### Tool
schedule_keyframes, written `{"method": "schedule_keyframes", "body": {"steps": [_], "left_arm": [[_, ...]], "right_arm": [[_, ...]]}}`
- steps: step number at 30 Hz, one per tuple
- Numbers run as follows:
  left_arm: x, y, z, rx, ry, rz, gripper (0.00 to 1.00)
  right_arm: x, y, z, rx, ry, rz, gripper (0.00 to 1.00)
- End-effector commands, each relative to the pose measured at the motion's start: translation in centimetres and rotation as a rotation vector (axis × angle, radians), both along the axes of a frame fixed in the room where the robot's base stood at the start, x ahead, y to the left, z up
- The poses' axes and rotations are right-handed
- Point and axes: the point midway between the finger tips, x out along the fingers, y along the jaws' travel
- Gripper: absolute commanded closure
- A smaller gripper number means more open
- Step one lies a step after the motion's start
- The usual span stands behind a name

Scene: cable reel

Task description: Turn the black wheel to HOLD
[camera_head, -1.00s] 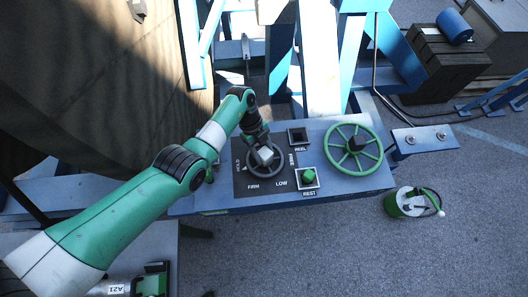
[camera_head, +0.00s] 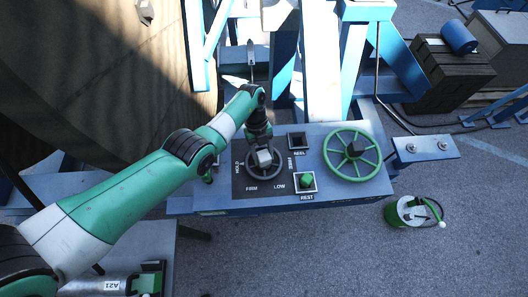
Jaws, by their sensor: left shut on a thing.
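The black wheel (camera_head: 279,172) sits on the dark dial plate of the blue console (camera_head: 230,208). Printed labels surround it: HOLD (camera_head: 238,167) at its left, FIRM (camera_head: 251,190) and LOW (camera_head: 279,187) below, FREE at its right. My left gripper (camera_head: 264,157) is over the wheel and shut on it near its middle. The wrist hides the wheel's upper part. I cannot tell which label the wheel is set to. My right gripper is not in view.
A larger green wheel (camera_head: 352,154) stands on the console at the right. A green REST knob (camera_head: 306,180) and the REEL square (camera_head: 297,142) lie between the wheels. A green-and-white canister (camera_head: 411,212) stands on the ground at the right.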

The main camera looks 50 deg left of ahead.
Motion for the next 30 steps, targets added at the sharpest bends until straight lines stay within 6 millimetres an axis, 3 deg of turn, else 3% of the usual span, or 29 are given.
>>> {"method": "schedule_keyframes", "body": {"steps": [2,3,8,19,30], "left_arm": [[-0.1,-0.1,0.0,-0.002,0.001,-0.007,1.00],[-0.1,-0.1,0.0,-0.002,0.001,-0.008,0.43],[-0.1,-0.1,0.0,-0.002,0.001,-0.005,0.15],[0.1,0.2,0.6,0.000,-0.001,-0.002,0.15],[1.2,3.1,7.9,0.001,-0.003,0.000,0.15]], "right_arm": [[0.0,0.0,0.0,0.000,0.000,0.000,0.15],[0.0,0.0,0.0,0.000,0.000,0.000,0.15],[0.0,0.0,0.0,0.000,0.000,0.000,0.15],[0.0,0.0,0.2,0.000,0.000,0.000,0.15],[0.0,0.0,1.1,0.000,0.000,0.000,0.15]]}}
